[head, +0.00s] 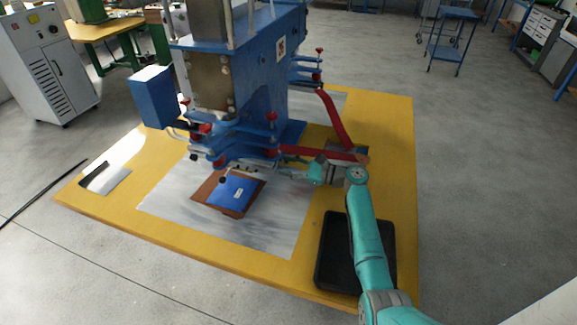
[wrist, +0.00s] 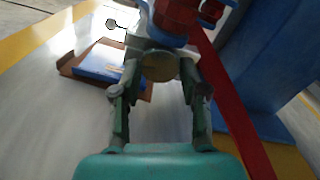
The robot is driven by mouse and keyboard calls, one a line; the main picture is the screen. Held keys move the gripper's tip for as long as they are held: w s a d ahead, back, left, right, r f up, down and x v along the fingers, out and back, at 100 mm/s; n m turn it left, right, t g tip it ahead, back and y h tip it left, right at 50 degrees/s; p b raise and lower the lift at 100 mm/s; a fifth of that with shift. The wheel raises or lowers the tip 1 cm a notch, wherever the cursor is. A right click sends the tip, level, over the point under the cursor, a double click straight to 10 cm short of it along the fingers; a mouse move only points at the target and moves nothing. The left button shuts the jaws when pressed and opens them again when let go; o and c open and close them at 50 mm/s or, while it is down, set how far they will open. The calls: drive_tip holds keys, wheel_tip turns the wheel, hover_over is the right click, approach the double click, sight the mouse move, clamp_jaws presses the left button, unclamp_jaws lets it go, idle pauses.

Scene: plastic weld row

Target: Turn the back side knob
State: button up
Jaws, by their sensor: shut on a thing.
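The plastic welding machine is a tall blue press (head: 262,75) on a yellow table. My gripper (head: 284,170) reaches in from the right at the machine's near lower side, low over the metal sheet. In the wrist view, the fingers of my gripper (wrist: 160,58) are closed on the two sides of a round, brass-coloured knob end (wrist: 160,68). A red part (wrist: 177,18) and blue clamp metal show just above it. The knob's shaft is hidden behind its face, and in the head view the knob is too small to make out.
A long red lever (head: 312,153) runs close above my gripper; a red bar (wrist: 235,100) passes right of the fingers. A blue piece on a brown plate (head: 232,188) lies left on the sheet. A black tray (head: 332,262) is beside my arm.

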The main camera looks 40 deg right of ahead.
drive_tip(key=shift+m, duration=0.4)
drive_tip(key=o, duration=1.1)
drive_tip(key=v, duration=1.2)
drive_tip(key=shift+f, duration=0.1)
drive_tip(key=shift+s, duration=0.1)
